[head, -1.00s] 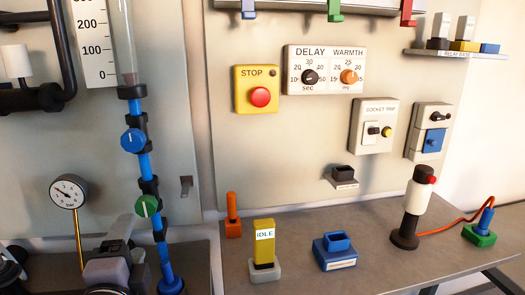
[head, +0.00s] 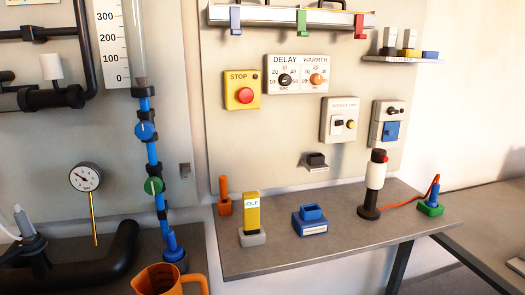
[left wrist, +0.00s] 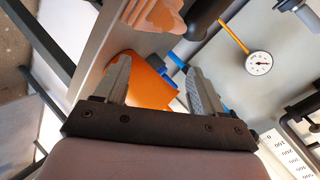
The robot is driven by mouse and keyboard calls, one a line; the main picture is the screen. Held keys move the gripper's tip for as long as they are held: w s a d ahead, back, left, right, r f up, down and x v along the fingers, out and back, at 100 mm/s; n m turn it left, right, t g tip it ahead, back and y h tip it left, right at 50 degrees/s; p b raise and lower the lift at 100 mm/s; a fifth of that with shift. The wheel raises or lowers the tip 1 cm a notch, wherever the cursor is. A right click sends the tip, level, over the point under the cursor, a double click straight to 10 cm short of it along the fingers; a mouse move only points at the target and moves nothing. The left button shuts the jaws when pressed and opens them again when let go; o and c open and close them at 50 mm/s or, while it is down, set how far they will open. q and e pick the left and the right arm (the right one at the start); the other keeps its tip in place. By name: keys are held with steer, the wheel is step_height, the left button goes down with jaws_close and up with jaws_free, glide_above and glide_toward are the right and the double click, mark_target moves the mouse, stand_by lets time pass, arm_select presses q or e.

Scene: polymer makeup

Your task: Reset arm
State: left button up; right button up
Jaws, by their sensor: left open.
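My left gripper (left wrist: 158,66) is open in the left wrist view, its two grey fingers spread apart. An orange jug (head: 170,281) stands at the bottom of the head view, cut off by the lower edge. An orange surface (left wrist: 148,84), apparently the jug, shows between and beyond the fingers in the left wrist view; I cannot tell how far off it is. Neither gripper shows in the head view now.
A black pipe (head: 110,262), a pressure gauge (head: 86,177) and a blue valve column (head: 153,160) stand at the left. The grey bench (head: 270,264) holds a yellow IDLE block (head: 252,212), a blue socket (head: 311,222) and a white-and-black post (head: 374,185). The bench front is bare.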

arm_select(q)
steer(key=s+d+f+n+g+h, duration=0.25)
steer(key=s+f+n+g, duration=0.5)
steer(key=s+f, duration=0.7)
steer(key=w+d+f+t+h, duration=0.2)
steer(key=w+f+t+h, duration=0.1)
steer(key=f+t, duration=0.3)
steer(key=shift+w+d+f, duration=0.35)
steer(key=shift+w+f, duration=0.25)
steer(key=shift+f, duration=0.2)
